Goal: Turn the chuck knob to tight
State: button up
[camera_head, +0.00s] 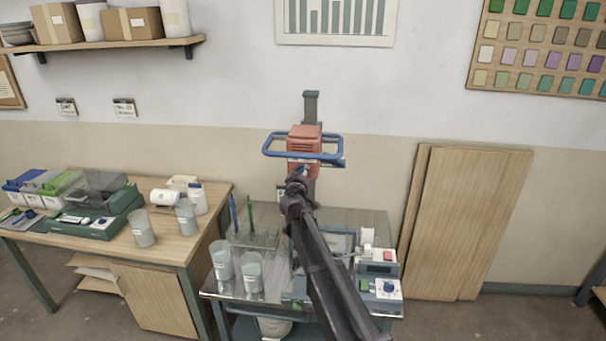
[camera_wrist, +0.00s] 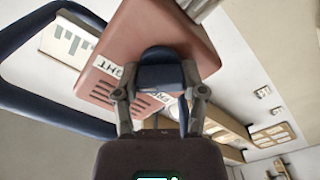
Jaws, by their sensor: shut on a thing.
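The chuck knob (camera_wrist: 162,72) is a dark blue block on the underside of the red mixer head (camera_wrist: 172,28), seen in the wrist view. My gripper (camera_wrist: 161,88) is shut on it, one finger on each side. A white label (camera_wrist: 107,66) beside the knob shows letters like "GHT", and the rest of its writing is hidden or unclear. In the head view the red mixer head (camera_head: 305,132) sits on a dark upright column, and my gripper (camera_head: 300,174) reaches it from below. My arm hides the knob there. I cannot read the knob's setting.
A blue handle frame (camera_head: 272,148) surrounds the mixer head, close to my gripper. Below stands a cart (camera_head: 225,287) with grey buckets (camera_head: 251,272) and a control box (camera_head: 385,290). A wooden table (camera_head: 175,246) is at left; wooden panels (camera_head: 468,220) lean at right.

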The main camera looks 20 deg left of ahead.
jog(key=shift+w, duration=0.1)
jog(key=o, duration=1.2)
jog(key=shift+c, duration=0.2)
jog(key=shift+s, duration=0.2)
jog(key=v, duration=1.1)
jog(key=shift+s, duration=0.35)
jog(key=shift+d, duration=0.1)
